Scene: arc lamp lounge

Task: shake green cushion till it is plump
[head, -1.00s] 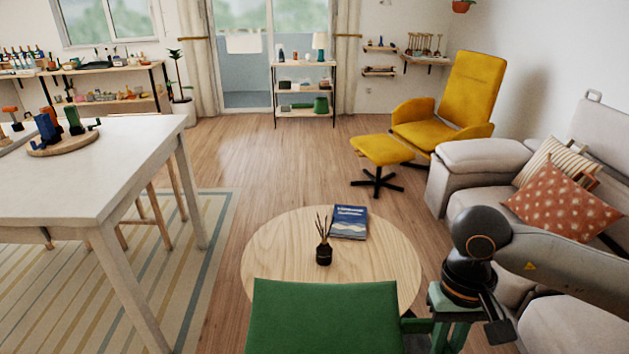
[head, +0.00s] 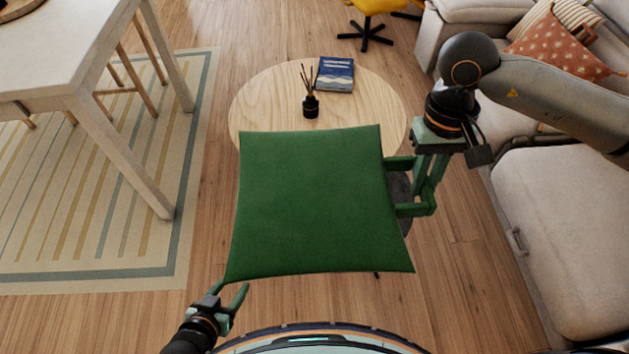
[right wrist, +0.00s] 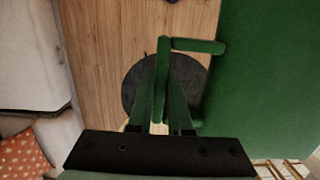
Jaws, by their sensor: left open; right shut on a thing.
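The green cushion (head: 312,205) is held up in front of me in the head view, its broad face toward the camera. It looks fairly flat, and it hides part of the round table. In the right wrist view the green fingers (right wrist: 165,85) reach up beside the cushion (right wrist: 270,80), which fills the right side; the exact grip there is hard to make out. My left gripper (head: 231,296) is open and empty, low in the head view, just below the cushion's lower left corner.
A round wooden table (head: 265,95) stands beyond the cushion, with a blue book (head: 336,74) and a dark reed diffuser (head: 310,106) on it. The sofa (head: 575,230) is close on the right. A white table (head: 60,50) stands at upper left over a striped rug (head: 120,215).

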